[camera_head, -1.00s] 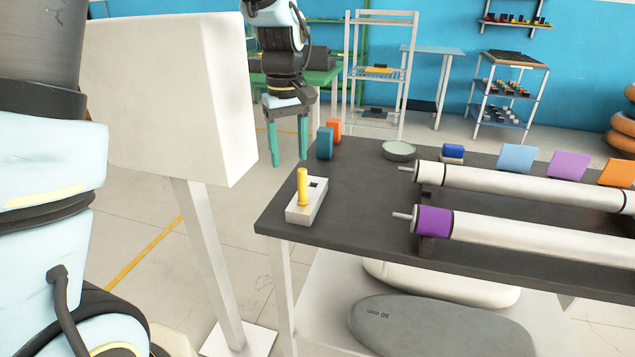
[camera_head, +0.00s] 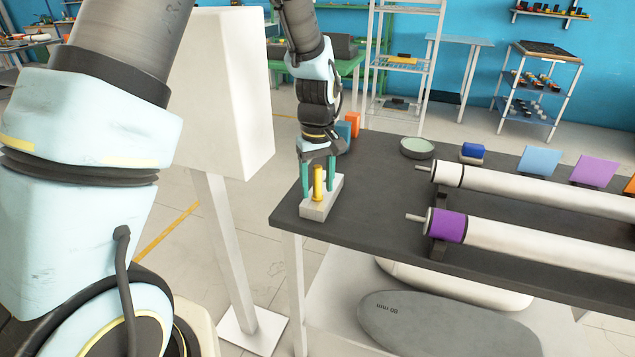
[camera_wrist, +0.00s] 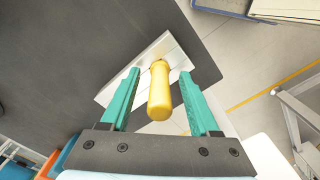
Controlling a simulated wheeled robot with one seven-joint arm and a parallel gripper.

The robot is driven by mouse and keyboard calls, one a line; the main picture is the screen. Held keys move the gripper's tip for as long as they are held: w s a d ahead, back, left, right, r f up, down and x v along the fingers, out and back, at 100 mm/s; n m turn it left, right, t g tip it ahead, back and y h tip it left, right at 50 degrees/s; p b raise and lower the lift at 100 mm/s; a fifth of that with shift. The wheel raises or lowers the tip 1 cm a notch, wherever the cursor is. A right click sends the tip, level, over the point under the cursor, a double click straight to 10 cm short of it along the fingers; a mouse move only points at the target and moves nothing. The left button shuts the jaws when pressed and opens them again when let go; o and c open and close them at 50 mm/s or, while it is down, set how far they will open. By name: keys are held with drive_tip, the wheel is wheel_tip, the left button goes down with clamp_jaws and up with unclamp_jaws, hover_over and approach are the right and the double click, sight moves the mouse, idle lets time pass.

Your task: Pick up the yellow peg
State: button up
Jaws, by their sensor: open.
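The yellow peg (camera_head: 318,183) stands upright in a pale block (camera_head: 322,209) near the left end of the dark table. My gripper (camera_head: 318,188) points down over the block, with one green finger on each side of the peg. In the wrist view the peg (camera_wrist: 159,92) lies between the two open fingers (camera_wrist: 160,102), with a visible gap on both sides. The pale block (camera_wrist: 114,95) shows below it. The block's hole seen earlier is hidden in the head view.
Orange and teal pieces (camera_head: 353,124) stand behind my gripper at the table's far edge. A round green dish (camera_head: 417,146), a blue item (camera_head: 473,151) and long white rollers (camera_head: 530,240) lie to the right. A white box on a post (camera_head: 228,95) stands left of the table.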

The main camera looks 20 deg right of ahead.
drive_tip(key=shift+f, duration=0.35)
drive_tip(key=shift+c, duration=0.3)
clamp_jaws()
